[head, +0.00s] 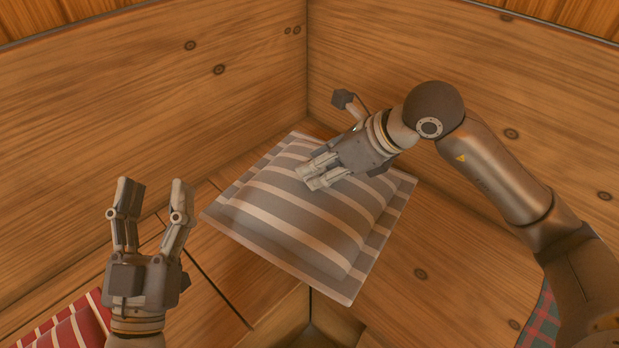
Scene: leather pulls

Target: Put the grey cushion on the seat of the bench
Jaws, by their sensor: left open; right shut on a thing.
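The grey cushion (290,222) has pale stripes and lies at the inner corner of the wooden bench, over its seat (215,290). Whether its whole underside touches the seat cannot be told. My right gripper (312,178) reaches in from the right and is shut on the grey cushion at its upper middle; its fingertips press on the striped cloth. My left gripper (148,190) is open and empty, fingers pointing up, to the left of the cushion and apart from it.
A red striped cushion (62,328) shows at the bottom left. A green and red checked cloth (540,325) shows at the bottom right, partly behind my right arm. High wooden backs (150,110) meet in the corner behind the cushion. Bare seat boards lie left of the cushion.

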